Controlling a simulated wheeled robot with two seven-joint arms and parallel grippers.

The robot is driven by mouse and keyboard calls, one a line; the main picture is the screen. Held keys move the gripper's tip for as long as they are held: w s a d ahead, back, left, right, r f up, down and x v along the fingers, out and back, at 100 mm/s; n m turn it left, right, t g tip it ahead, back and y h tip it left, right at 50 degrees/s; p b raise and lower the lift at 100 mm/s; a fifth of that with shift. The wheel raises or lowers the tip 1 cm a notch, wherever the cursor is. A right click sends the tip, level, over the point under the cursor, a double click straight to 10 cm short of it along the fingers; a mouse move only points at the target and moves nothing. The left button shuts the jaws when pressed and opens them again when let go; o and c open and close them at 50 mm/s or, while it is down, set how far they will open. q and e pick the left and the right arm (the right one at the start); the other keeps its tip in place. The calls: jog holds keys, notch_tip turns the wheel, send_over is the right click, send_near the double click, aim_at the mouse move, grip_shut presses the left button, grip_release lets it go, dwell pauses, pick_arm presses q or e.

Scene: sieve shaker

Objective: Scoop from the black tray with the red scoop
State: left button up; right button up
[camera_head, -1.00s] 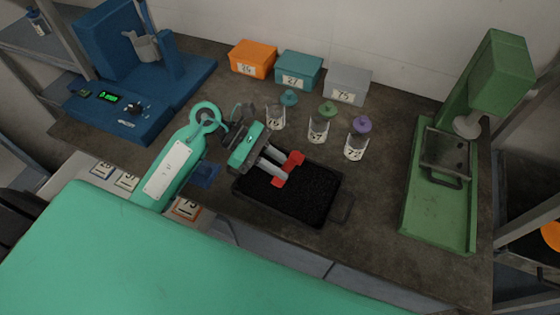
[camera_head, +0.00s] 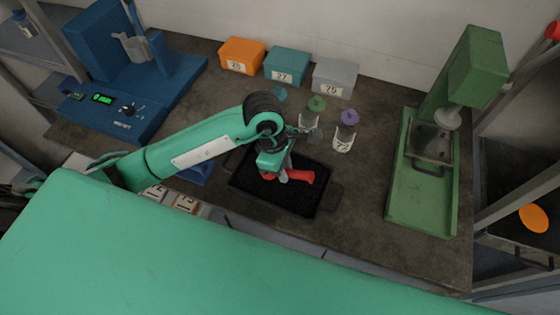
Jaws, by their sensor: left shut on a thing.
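The black tray (camera_head: 250,189) lies near the front edge of the table, filled with dark granular material. My left gripper (camera_head: 284,177) points down over the tray and is shut on the red scoop (camera_head: 302,176). The scoop's red parts show on both sides of the fingers, low over the tray's contents. I cannot tell whether the scoop touches the material or holds any. My right gripper does not show.
Orange (camera_head: 241,56), teal (camera_head: 287,66) and grey (camera_head: 334,78) boxes line the wall. A blue machine (camera_head: 125,80) stands left, a green one (camera_head: 422,190) right. Table between tray and green machine is clear.

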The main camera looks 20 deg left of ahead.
aim_at(294, 171)
pick_arm(q)
jog(key=shift+d+f+y, duration=0.15)
jog(key=shift+d+y, duration=0.05)
jog(key=shift+y, duration=0.2)
jog(key=shift+d+h+b, duration=0.1)
jog(key=shift+h+b, duration=0.2)
jog(key=shift+b, duration=0.15)
jog(key=shift+d+r+h+b, duration=0.2)
jog(key=shift+r+h+b, duration=0.3)
jog(key=shift+r, duration=0.1)
jog(key=shift+d+r+p, duration=0.2)
jog(key=shift+r+p, duration=0.25)
jog(key=shift+p, duration=0.05)
jog(key=shift+d+y, duration=0.15)
jog(key=shift+y, duration=0.55)
jog(key=shift+d+y+p, duration=0.45)
jog(key=shift+y+p, duration=0.05)
jog(key=shift+y, duration=0.6)
jog(key=shift+f+y, duration=0.1)
jog(key=shift+y, duration=0.3)
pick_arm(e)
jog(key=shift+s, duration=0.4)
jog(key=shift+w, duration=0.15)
